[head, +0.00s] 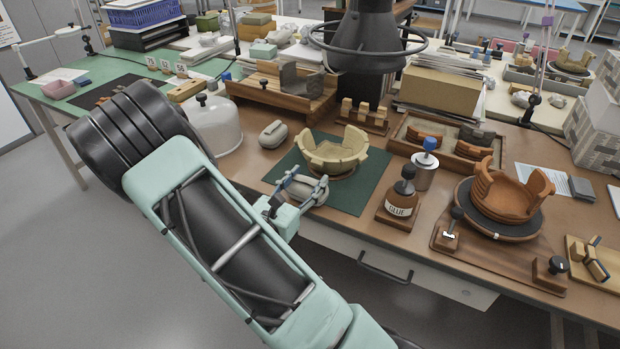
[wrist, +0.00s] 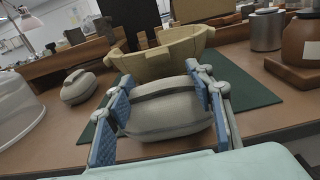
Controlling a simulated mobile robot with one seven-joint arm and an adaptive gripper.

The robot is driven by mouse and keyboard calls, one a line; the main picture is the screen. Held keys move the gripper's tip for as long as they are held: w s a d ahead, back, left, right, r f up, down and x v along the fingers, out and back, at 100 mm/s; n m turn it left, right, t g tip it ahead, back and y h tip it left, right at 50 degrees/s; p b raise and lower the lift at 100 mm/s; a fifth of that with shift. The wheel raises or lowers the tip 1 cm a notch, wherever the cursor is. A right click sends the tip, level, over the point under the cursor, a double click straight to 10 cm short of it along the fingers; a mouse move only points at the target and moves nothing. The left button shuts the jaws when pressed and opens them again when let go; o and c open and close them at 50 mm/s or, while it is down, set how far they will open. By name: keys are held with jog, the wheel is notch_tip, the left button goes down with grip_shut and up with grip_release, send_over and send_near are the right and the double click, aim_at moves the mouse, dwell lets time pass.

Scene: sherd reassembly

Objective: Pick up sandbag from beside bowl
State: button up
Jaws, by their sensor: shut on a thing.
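The sandbag (wrist: 170,110) is a grey, rounded pouch with a raised band across it. It sits between the blue pads of my gripper (wrist: 165,112), which is shut on it. In the head view, my gripper (head: 301,189) is at the front edge of the green mat (head: 358,197), with the sandbag (head: 308,192) partly hidden by its fingers. The bowl (head: 333,152) is cream-coloured with a broken, uneven rim. It stands on the mat just behind the sandbag, and it also shows in the wrist view (wrist: 165,58). I cannot tell whether the sandbag touches the mat.
A second grey pouch (head: 272,134) lies left of the mat, near a clear dome (head: 214,126). A glue bottle (head: 401,198) on a wooden base and a metal canister (head: 424,172) stand to the right. An orange broken pot (head: 505,190) is farther right.

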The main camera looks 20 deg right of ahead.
jog(key=o, duration=1.7)
jog(key=shift+w, duration=0.1)
jog(key=v, duration=1.2)
jog(key=shift+d+r, duration=0.1)
